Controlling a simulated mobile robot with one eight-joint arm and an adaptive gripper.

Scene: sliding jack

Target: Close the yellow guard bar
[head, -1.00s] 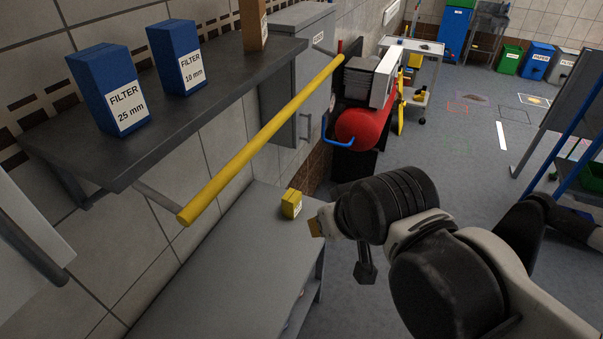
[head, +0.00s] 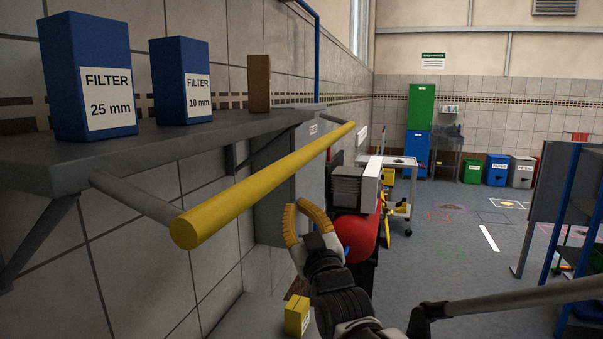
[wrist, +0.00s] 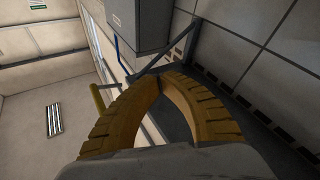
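The yellow guard bar (head: 265,185) runs lengthwise in front of the grey wall shelf (head: 200,146), held off from it by a grey rod (head: 135,203) at the near end. My gripper (head: 297,204), with orange ridged fingers, points upward just right of and below the bar in the head view. A gap shows between them there. In the wrist view the fingertips (wrist: 161,80) come together in an arch with nothing between them. A yellow bar piece (wrist: 98,104) shows left of the fingers, partly hidden by them.
On the shelf stand a blue 25 mm filter box (head: 88,75), a blue 10 mm filter box (head: 181,80) and a brown box (head: 259,84). A grey cabinet (head: 310,175) hangs beyond. A yellow block (head: 297,315) lies below.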

